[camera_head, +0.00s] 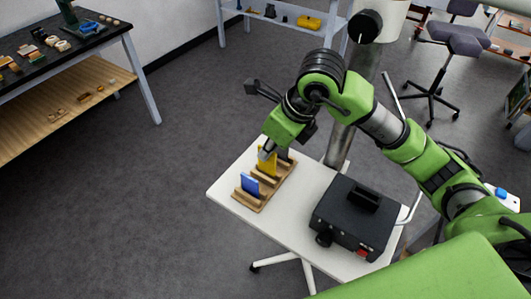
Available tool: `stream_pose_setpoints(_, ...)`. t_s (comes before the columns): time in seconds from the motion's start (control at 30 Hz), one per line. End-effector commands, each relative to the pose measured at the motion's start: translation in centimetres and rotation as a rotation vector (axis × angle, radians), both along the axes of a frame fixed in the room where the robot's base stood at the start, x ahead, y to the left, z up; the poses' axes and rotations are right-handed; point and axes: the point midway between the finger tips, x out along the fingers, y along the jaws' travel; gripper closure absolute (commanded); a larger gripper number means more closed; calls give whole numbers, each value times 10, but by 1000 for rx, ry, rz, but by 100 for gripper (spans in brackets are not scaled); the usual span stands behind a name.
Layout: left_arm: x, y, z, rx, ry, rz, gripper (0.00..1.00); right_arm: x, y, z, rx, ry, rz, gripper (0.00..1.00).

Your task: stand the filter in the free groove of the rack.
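The wooden rack (246,206) stands near the left edge of a small white table and has several grooves. A blue filter (250,185) stands upright towards its near end. A yellow filter (267,165) is upright at the rack, farther back than the blue one. My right gripper (269,152) points down at the top of the yellow filter, with a grey finger in front of it. The finger gap is too small and covered to tell whether it is shut on the filter. The yellow filter's lower edge is unclear. My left gripper is out of view.
A black box-shaped device (350,215) stands on the white table (290,217), right of the rack. A dark workbench (70,45) with small items is at the left. A wheeled stool (455,40) is at the back right. The floor at left is clear.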

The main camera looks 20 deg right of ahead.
Motion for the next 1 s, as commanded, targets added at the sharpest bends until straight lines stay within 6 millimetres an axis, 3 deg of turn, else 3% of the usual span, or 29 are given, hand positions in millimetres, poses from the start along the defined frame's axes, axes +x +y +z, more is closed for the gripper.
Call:
stream_pose_setpoints(0.33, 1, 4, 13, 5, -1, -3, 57, 24, -5, -29, 0, 2, -3, 100)
stream_pose_setpoints(0.6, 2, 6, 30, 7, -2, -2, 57, 23, -5, -57, 0, 0, 0, 100)
stream_pose_setpoints(1.0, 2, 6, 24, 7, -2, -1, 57, 24, -5, -64, 0, -2, 1, 100)
